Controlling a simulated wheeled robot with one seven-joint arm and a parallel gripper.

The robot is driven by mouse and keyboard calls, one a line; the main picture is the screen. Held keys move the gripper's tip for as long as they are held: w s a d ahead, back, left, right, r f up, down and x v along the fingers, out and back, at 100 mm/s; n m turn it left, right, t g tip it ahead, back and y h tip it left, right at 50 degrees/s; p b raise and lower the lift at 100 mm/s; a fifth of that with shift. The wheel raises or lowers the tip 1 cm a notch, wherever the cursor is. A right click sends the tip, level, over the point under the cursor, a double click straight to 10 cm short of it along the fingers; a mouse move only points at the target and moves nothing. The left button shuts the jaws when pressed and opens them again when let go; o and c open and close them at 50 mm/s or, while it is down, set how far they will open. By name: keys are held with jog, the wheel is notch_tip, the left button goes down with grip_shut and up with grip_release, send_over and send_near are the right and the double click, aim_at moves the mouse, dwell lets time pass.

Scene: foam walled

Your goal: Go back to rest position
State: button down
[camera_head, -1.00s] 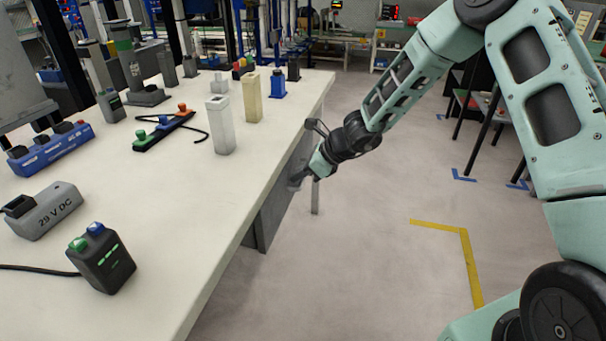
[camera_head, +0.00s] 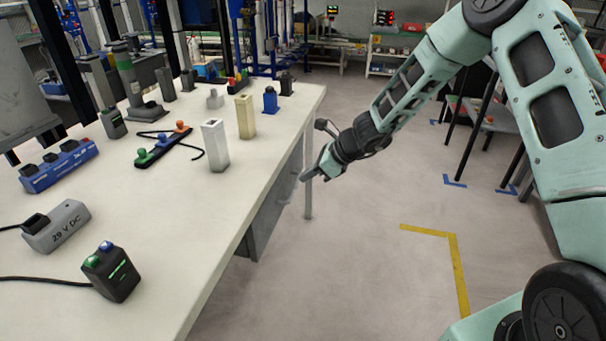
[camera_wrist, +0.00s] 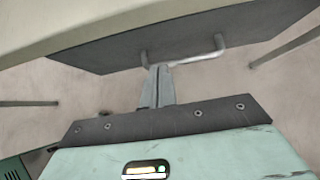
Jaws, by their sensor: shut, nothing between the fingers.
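My gripper (camera_head: 312,174) is off the right edge of the workbench (camera_head: 185,225), below the level of its top, out over the floor. It also shows in the wrist view (camera_wrist: 159,72), where its fingers are shut together with nothing between them. In the wrist view the fingertips point toward the metal handle (camera_wrist: 215,52) of the dark drawer unit (camera_wrist: 110,54) under the bench top. Whether the tips touch the handle cannot be told. My arm reaches down to the gripper from the upper right.
On the bench stand a white block (camera_head: 215,146), a cream block (camera_head: 245,117), a blue block (camera_head: 270,99), a grey 29 V DC box (camera_head: 57,228) and a black button box (camera_head: 111,273). Open floor with yellow tape (camera_head: 455,260) lies right of the bench.

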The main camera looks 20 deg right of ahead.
jog(key=s+a+r+n+g+h+p, duration=0.1)
jog(key=s+a+r+n+g+p, duration=0.2)
jog(key=s+a+r+n, duration=0.55)
jog(key=s+a+r+n+g+p, duration=0.25)
jog(key=s+a+r+n, duration=0.25)
jog(key=s+r+n, duration=0.6)
jog(key=s+d+r+n+h+p, duration=0.2)
jog(key=s+n, duration=0.4)
jog(key=s, duration=0.4)
jog(key=s+d+r+n+h+p, duration=0.2)
jog(key=s+n, duration=0.4)
jog(key=s, duration=0.4)
jog(key=shift+d+r+n+h, duration=0.35)
jog(key=shift+d+r+h, duration=0.05)
jog(key=shift+d+h, duration=0.5)
jog(key=shift+t, duration=0.25)
